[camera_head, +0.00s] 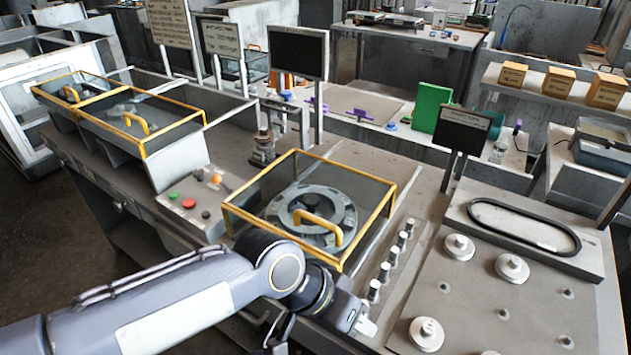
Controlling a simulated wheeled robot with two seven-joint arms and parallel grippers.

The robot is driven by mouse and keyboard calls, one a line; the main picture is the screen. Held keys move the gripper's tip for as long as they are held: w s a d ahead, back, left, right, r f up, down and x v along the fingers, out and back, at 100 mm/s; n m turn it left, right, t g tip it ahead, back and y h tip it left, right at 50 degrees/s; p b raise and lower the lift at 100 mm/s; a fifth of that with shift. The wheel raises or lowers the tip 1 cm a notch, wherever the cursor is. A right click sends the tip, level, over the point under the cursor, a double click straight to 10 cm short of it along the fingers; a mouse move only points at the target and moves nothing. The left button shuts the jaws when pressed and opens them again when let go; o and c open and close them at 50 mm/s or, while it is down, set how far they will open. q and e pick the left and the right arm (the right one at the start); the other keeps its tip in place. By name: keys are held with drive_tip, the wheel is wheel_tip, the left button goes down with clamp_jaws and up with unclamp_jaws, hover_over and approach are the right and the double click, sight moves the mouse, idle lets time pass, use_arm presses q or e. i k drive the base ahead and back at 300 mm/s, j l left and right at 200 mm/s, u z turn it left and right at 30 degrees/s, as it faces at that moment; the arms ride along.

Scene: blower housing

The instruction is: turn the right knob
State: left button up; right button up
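A grey control panel (180,222) on the left bench carries a green button (173,196), a red button (189,203), a small black knob (206,214) and an orange knob (216,179) at its right side. I cannot tell for sure which of these is the right knob. My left arm comes in from the left, below the panel. My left gripper (360,319) is at the bottom middle, to the right of the panel and apart from it, beside a row of silver pegs. Its fingers are small and partly hidden, so its opening is unclear. My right gripper is not clearly seen.
A yellow-framed clear cover (309,206) with a yellow handle stands over a round grey housing, just behind my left wrist. Several silver pegs (384,272) line its right side. A plate (460,300) with round parts and a black belt (524,226) lies to the right.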

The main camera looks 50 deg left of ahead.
sight(120, 206)
drive_tip(key=u, duration=2.9)
drive_tip(key=i+j, duration=0.65)
drive_tip(key=i+j+z, duration=0.1)
drive_tip(key=i+j, duration=0.65)
drive_tip(key=i, duration=0.3)
drive_tip(key=i+j, duration=0.15)
drive_tip(key=i, duration=0.3)
drive_tip(key=l+z, duration=0.05)
